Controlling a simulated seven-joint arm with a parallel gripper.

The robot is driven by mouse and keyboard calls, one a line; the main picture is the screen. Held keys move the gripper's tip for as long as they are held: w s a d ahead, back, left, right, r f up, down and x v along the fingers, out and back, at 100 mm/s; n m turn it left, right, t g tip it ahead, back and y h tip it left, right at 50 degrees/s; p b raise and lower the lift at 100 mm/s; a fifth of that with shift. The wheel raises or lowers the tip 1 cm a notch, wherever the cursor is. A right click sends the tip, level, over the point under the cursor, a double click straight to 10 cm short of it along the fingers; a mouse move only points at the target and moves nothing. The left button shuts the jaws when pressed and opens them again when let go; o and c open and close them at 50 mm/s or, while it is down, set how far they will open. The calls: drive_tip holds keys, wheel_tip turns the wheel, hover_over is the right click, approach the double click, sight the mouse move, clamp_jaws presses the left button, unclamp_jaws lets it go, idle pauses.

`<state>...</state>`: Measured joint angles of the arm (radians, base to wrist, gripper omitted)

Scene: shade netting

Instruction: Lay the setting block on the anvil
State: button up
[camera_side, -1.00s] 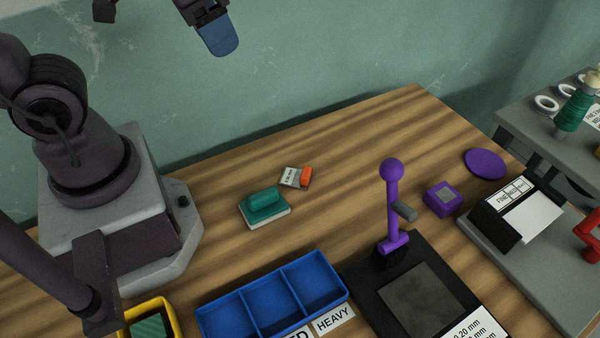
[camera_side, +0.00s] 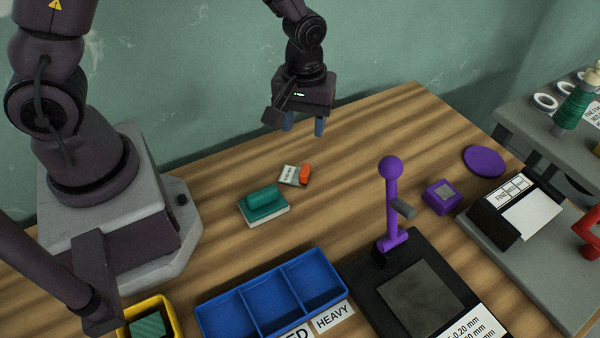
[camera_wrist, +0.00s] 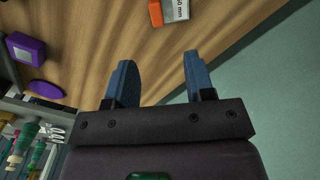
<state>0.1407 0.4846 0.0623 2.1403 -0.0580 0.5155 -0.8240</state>
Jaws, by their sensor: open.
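A small block with an orange end and a pale face lettered in mm (camera_side: 294,175), apparently the setting block, lies flat on the wooden bench; it shows at the top edge of the wrist view (camera_wrist: 156,13), partly cut off. A dark grey square plate (camera_side: 420,303) on a black base, apparently the anvil, is bare at the front right. A purple lever with a ball top (camera_side: 393,195) stands at that base's rear corner. My gripper (camera_side: 304,126) is in the air above the bench's back edge, behind the block. Its blue fingers are apart and empty in the wrist view (camera_wrist: 157,68).
A green-handled pad (camera_side: 264,203) lies left of the block. A blue three-part tray (camera_side: 248,300) and yellow bin (camera_side: 168,306) are in front. A purple box (camera_side: 440,197), purple disc (camera_side: 484,161) and sample holder (camera_side: 515,210) are right. Bench between block and lever is clear.

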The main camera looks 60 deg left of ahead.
hover_over(305, 169)
drive_tip(key=f, duration=0.6)
drive_tip(key=shift+s+a, duration=0.15)
drive_tip(key=shift+a, duration=0.15)
drive_tip(key=shift+d+f, duration=0.15)
drive_tip(key=shift+f, duration=1.35)
drive_tip(key=shift+d+f, duration=0.15)
drive_tip(key=shift+f, duration=1.3)
drive_tip(key=shift+c, duration=0.2)
clamp_jaws()
